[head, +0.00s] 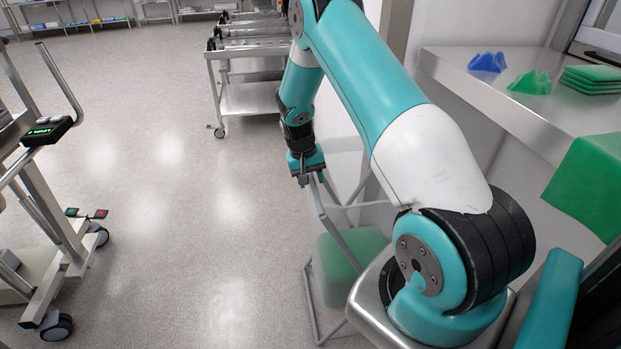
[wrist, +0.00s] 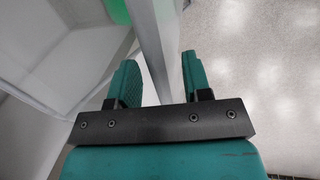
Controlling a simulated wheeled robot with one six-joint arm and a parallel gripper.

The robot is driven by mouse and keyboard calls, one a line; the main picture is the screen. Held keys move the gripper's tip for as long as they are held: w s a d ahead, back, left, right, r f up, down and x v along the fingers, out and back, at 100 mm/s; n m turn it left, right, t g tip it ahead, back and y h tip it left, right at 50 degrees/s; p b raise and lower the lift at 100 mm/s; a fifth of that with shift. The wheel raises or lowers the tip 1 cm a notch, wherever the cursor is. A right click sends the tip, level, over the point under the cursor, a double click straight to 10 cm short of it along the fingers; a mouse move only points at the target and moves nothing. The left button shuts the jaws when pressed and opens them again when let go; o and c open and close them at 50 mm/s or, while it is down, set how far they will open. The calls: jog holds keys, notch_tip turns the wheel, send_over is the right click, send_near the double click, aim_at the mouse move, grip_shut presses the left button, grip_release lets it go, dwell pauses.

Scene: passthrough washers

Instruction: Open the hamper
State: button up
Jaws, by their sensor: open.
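The hamper (head: 339,237) stands on the floor below my arm. It has a grey tube frame and a pale, see-through bag with something green (head: 350,265) low inside. My gripper (head: 308,180) is at the upper part of its frame, pointing down. In the wrist view my gripper (wrist: 161,62) is open, with one teal finger on each side of a grey frame bar (wrist: 152,40). The bar runs up between the fingers; I cannot tell whether either finger touches it. The white bag (wrist: 72,65) fills the left of the wrist view. My arm hides part of the hamper in the head view.
A steel table (head: 480,95) at right holds blue and green folded items and a green cloth over its edge. Steel carts (head: 250,98) stand behind my gripper. A wheeled stand (head: 50,240) is at left. The floor between is clear.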

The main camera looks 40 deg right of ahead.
jog(key=shift+r, duration=0.3)
notch_tip(320, 180, up, 16)
jog(key=w+a+b, duration=0.1)
jog(key=w+a, duration=0.1)
jog(key=shift+a+r+b, duration=0.25)
jog(key=shift+a+b, duration=0.1)
jog(key=s+a+r+n+t+y, duration=0.1)
jog(key=s+a+r+n, duration=0.2)
jog(key=a, duration=0.4)
jog(key=s+a+r+n+y, duration=0.1)
jog(key=s+a+r+n, duration=0.15)
jog(key=a, duration=0.45)
jog(key=s+a+r+n+t+y, duration=0.1)
jog(key=s+a+r+n, duration=0.2)
jog(key=a, duration=0.4)
jog(key=s+a+r+n+y, duration=0.1)
jog(key=s+a+n, duration=0.1)
jog(key=s+a, duration=0.3)
jog(key=s+a+n+y, duration=0.2)
jog(key=s+a, duration=0.4)
jog(key=s, duration=0.7)
jog(key=shift+s+a+r+n+g, duration=0.15)
jog(key=shift+s+r+n+g, duration=0.25)
jog(key=shift+n, duration=0.45)
